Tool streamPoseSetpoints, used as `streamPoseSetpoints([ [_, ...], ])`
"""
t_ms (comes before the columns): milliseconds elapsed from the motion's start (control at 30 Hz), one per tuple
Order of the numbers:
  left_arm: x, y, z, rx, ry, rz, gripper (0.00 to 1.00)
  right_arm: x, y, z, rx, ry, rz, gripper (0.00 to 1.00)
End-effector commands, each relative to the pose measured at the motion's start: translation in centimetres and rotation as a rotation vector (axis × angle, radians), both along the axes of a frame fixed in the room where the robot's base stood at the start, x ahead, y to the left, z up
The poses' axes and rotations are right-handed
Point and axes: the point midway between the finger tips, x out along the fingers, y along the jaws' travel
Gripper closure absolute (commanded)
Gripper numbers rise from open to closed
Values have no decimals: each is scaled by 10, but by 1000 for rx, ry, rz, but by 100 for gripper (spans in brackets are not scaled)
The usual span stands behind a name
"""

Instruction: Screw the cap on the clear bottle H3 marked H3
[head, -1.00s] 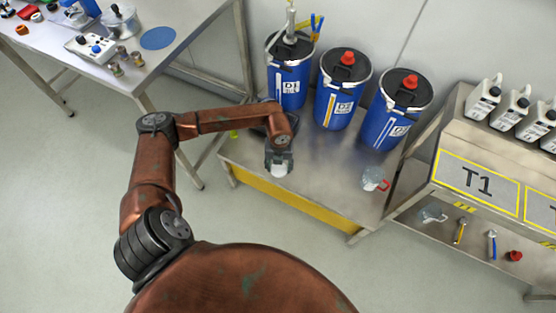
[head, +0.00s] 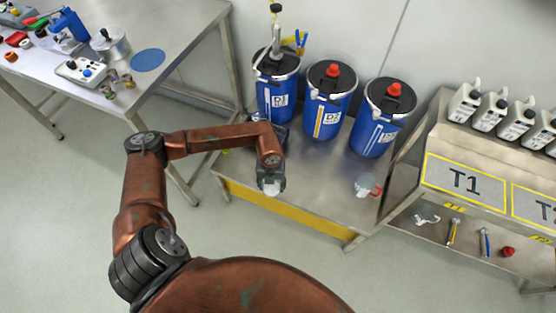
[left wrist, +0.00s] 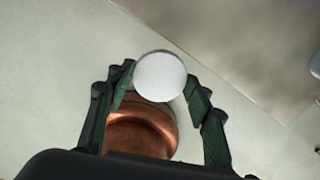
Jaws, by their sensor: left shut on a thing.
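My left gripper (head: 271,187) is shut on a small white round thing (left wrist: 160,76). It looks like a pale disc from above in the left wrist view, between the two dark fingers. I cannot tell whether it is a cap alone or the top of a bottle. In the head view the gripper hangs near the front edge of the low metal table (head: 320,195). No H3 mark can be read, so I cannot tell which thing is the clear bottle H3. My right gripper is not in view.
Blue drums (head: 328,105) stand along the table's back. A clear jug with a red handle (head: 365,186) sits at its right. The T1 bench (head: 467,182) with white canisters is at right. A workbench (head: 190,30) with tools is at upper left. The table's middle is clear.

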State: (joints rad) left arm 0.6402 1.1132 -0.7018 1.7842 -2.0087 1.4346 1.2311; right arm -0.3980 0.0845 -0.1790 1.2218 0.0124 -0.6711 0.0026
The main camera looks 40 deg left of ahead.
Motion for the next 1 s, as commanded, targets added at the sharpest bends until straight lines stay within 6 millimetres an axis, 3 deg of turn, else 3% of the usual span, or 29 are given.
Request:
streamPoseSetpoints([
  [167, 9, -13, 21, -9, -6, -317, 64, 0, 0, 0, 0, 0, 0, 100],
  [500, 22, -43, 75, -21, -21, -1192, 64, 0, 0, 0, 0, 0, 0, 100],
  [1000, 27, -79, 155, -9, -36, -2500, 64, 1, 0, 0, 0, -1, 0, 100],
])
